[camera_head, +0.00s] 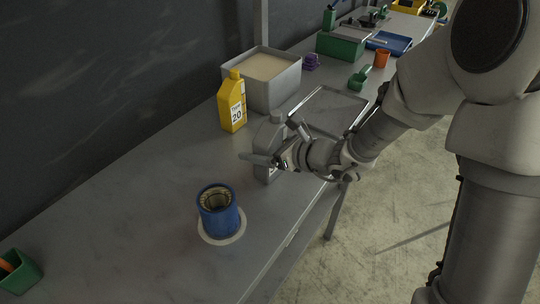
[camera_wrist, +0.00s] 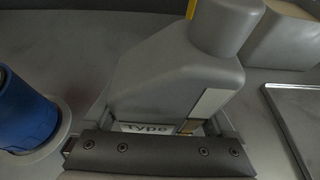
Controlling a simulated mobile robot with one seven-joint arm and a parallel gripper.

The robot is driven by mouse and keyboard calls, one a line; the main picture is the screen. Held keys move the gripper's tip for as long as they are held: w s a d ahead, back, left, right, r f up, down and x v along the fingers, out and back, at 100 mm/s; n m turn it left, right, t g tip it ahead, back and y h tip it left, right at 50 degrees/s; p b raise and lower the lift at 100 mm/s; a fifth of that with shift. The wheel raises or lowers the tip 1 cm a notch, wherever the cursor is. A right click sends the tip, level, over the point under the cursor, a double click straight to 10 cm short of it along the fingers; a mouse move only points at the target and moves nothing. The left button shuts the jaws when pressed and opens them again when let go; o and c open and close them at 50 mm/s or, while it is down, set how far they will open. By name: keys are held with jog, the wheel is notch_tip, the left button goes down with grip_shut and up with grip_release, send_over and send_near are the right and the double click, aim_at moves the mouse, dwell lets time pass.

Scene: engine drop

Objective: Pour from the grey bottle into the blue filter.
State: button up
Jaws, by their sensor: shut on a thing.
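The grey bottle (camera_head: 269,136) stands upright at the middle of the bench, and I cannot tell whether its base touches the bench top. My gripper (camera_head: 262,160) is shut on its body from the right side. In the wrist view the bottle (camera_wrist: 180,75) fills the middle, its grey top pointing up and its "Type" label partly hidden by my gripper (camera_wrist: 158,150). The blue filter (camera_head: 218,214) stands upright, open at the top, on a pale round ring (camera_head: 226,240), left of and nearer than the bottle. It also shows at the left edge of the wrist view (camera_wrist: 22,115).
A yellow bottle (camera_head: 232,103) marked 20 and a grey bin of pale material (camera_head: 282,94) stand behind. A flat metal tray (camera_head: 335,108) lies behind the arm. A green cup (camera_head: 22,275) is at front left. Bench space between the grey bottle and filter is clear.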

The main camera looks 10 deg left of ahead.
aim_at(264, 130)
jog(key=c, duration=0.5)
jog(key=shift+r, duration=0.55)
jog(key=r, duration=0.2)
jog(key=d+r+p, duration=0.1)
jog(key=r, duration=0.1)
jog(key=shift+p, duration=0.3)
jog(key=d+r, duration=0.2)
jog(key=d, duration=0.1)
jog(key=s+d+r+p, duration=0.1)
jog(key=d+r, duration=0.1)
jog(key=d, duration=0.2)
jog(key=d+r+p, duration=0.1)
jog(key=d+r, duration=0.1)
jog(key=d, duration=0.1)
jog(key=shift+s+d, duration=0.2)
jog(key=shift+d, duration=0.1)
jog(key=o, duration=1.2)
grip_shut()
